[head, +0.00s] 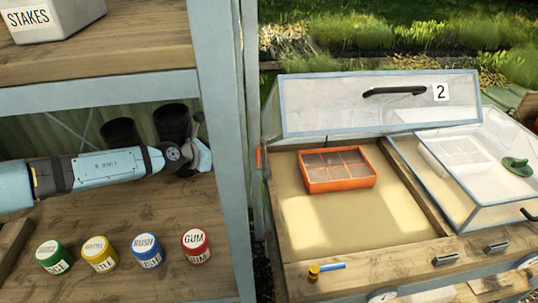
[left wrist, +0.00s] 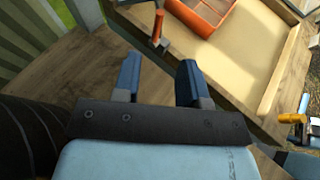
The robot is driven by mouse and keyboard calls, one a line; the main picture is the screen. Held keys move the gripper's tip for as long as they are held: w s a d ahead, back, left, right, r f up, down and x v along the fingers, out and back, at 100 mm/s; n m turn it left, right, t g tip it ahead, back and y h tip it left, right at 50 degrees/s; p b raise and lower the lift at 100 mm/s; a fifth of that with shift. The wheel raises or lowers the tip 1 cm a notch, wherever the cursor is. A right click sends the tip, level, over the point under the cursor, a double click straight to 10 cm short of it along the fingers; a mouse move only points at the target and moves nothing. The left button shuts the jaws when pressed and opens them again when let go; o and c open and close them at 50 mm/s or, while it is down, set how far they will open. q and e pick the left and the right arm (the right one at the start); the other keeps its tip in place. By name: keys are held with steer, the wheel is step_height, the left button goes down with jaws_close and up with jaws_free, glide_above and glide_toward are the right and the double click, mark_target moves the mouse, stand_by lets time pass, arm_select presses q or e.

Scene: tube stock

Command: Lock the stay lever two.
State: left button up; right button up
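A cold frame with a bare sandy bed stands right of the shelf; its glazed lid (head: 380,105), labelled 2, is raised. A small orange-red lever (head: 259,160) shows at the frame's left edge, partly behind the shelf post. What seems the same lever (left wrist: 158,26) stands at the frame edge in the left wrist view, beyond my fingertips. I cannot tell whether it is locked. My left gripper (head: 201,148) is by the shelf post; in the left wrist view its two blue fingers (left wrist: 160,75) are apart with nothing between them. My right gripper is not in view.
An orange compartment tray (head: 337,184) sits in the bed. A second, lower lid (head: 490,215) is at right. Several labelled jars (head: 148,251) stand on the shelf; dark pots (head: 171,122) are behind my arm.

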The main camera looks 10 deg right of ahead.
mark_target(258, 149)
arm_select(q)
steer(key=shift+w+d+f, duration=0.1)
steer(key=shift+d+f, duration=0.1)
steer(key=shift+f, duration=0.25)
steer(key=shift+w+d+f+b, duration=0.15)
steer(key=shift+w+d+b, duration=0.15)
steer(key=shift+d, duration=0.15)
steer(key=b+x, duration=0.3)
steer(key=x, duration=0.9)
steer(key=shift+w+d, duration=0.1)
steer(key=shift+d, duration=0.05)
jaws_close()
